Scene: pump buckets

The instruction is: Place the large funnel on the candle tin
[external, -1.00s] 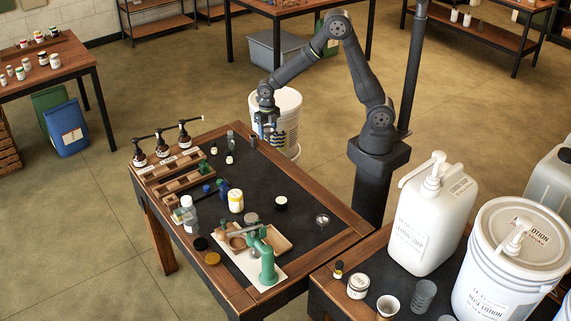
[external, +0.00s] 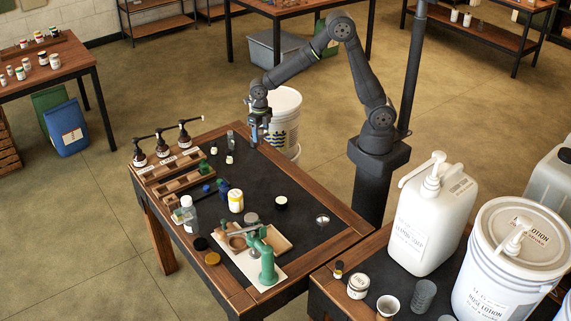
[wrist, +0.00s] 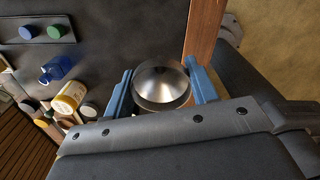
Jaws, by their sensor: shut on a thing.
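My gripper (external: 259,130) is low over the far right edge of the dark work table. In the wrist view its blue fingers (wrist: 160,90) are shut on the large funnel (wrist: 163,82), a shiny metal cone seen from above, with a finger at each side of its rim. In the external view the fingers largely hide the funnel. A short dark round tin with a pale top (external: 281,203) stands apart, nearer the table's front; it looks like the candle tin, but its label cannot be read. A smaller shiny funnel-like dish (external: 322,220) lies to its right.
Wooden racks (external: 175,176) and pump bottles (external: 162,145) line the left. A white bucket (external: 285,120) is beyond the table edge. The table's middle is fairly clear.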

